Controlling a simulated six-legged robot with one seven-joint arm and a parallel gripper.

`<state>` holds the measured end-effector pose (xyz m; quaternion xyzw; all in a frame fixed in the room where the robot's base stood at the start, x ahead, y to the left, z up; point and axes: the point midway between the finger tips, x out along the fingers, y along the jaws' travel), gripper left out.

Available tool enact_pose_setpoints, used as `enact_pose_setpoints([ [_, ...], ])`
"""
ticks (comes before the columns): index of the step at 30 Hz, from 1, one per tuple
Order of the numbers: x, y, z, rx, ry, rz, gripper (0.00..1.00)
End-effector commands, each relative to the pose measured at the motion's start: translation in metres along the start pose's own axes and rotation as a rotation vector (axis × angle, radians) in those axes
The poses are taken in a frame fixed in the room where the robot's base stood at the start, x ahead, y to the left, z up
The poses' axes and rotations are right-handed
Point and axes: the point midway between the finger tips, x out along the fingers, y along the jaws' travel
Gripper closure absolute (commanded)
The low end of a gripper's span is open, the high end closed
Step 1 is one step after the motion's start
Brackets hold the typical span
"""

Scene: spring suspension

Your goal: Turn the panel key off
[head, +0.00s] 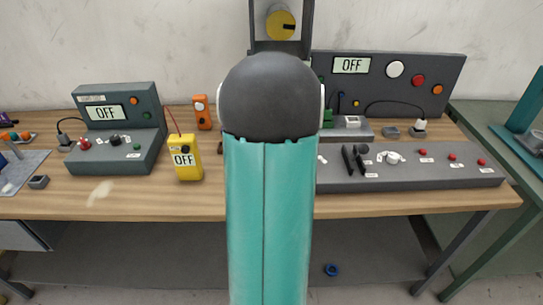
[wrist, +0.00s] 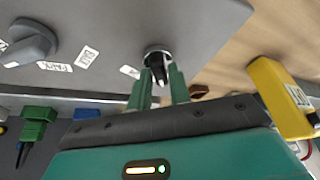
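The panel key (wrist: 157,66) shows in the wrist view as a small dark key in a round silver switch on the grey console (wrist: 100,30). My gripper (wrist: 160,84) has its two green fingers on either side of the key, with a gap between them. They look open around it; contact cannot be made out. In the head view the same console (head: 440,178) lies right of my arm, and my arm hides the key and my gripper. The upright panel behind has a display (head: 352,65) reading OFF.
A yellow meter (wrist: 279,98) stands close beside the console; it also shows in the head view (head: 186,160). A grey knob (wrist: 30,42) and green connectors (wrist: 36,125) are near my gripper. Another console (head: 115,150) stands on the left. Bare wood (head: 200,205) lies along the front edge.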

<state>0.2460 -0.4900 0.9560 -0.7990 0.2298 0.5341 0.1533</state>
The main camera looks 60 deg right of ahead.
Motion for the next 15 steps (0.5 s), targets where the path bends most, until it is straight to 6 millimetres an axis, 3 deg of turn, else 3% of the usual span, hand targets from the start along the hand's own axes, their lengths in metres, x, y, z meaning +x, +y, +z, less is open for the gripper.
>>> enact_pose_setpoints([
  [2, 0.000, 0.000, 0.000, 0.001, 0.000, 0.000, 0.64],
  [11, -0.001, 0.000, 0.000, 0.001, 0.001, 0.001, 0.64],
  [15, -0.012, 0.000, -0.001, 0.000, 0.003, 0.002, 0.64],
])
